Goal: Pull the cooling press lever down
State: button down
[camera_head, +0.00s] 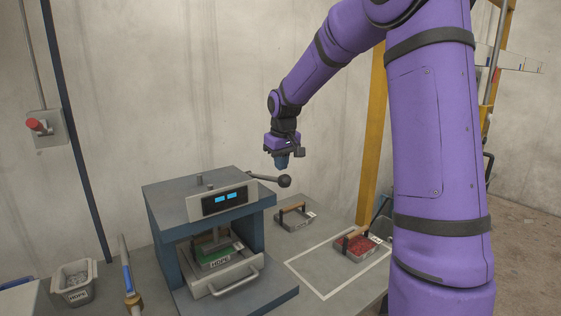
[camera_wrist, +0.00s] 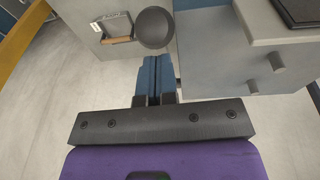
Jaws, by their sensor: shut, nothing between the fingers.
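The cooling press (camera_head: 205,212) is a blue and grey machine with a small lit display. Its lever is a dark rod ending in a black ball knob (camera_head: 284,181), sticking out to the right near the top, roughly level. My gripper (camera_head: 281,165) hangs just above the knob with its fingers pointing down, closed together and empty. In the wrist view the blue fingertips (camera_wrist: 155,62) are side by side, and the round knob (camera_wrist: 154,28) shows just beyond them. I cannot tell whether they touch it.
A grey mould with a wooden handle (camera_head: 292,213) and a tray of red flakes (camera_head: 357,243) lie right of the press on the bench. Green material sits inside the press above its front handle (camera_head: 235,278). An HDPE bin (camera_head: 74,284) is at left. A red button (camera_head: 38,125) is on the wall.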

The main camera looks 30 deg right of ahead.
aim_at(287, 183)
jog(key=shift+f, duration=0.1)
jog(key=shift+s+f+t, duration=0.3)
jog(key=shift+f, duration=0.1)
jog(key=f, duration=0.2)
jog(key=s+f+t, duration=0.2)
jog(key=f, duration=0.1)
jog(key=shift+f, duration=0.3)
notch_tip(287, 183, down, 7)
jog(key=shift+s+t, duration=0.2)
jog(key=shift+t, duration=0.1)
jog(key=shift+r, duration=0.1)
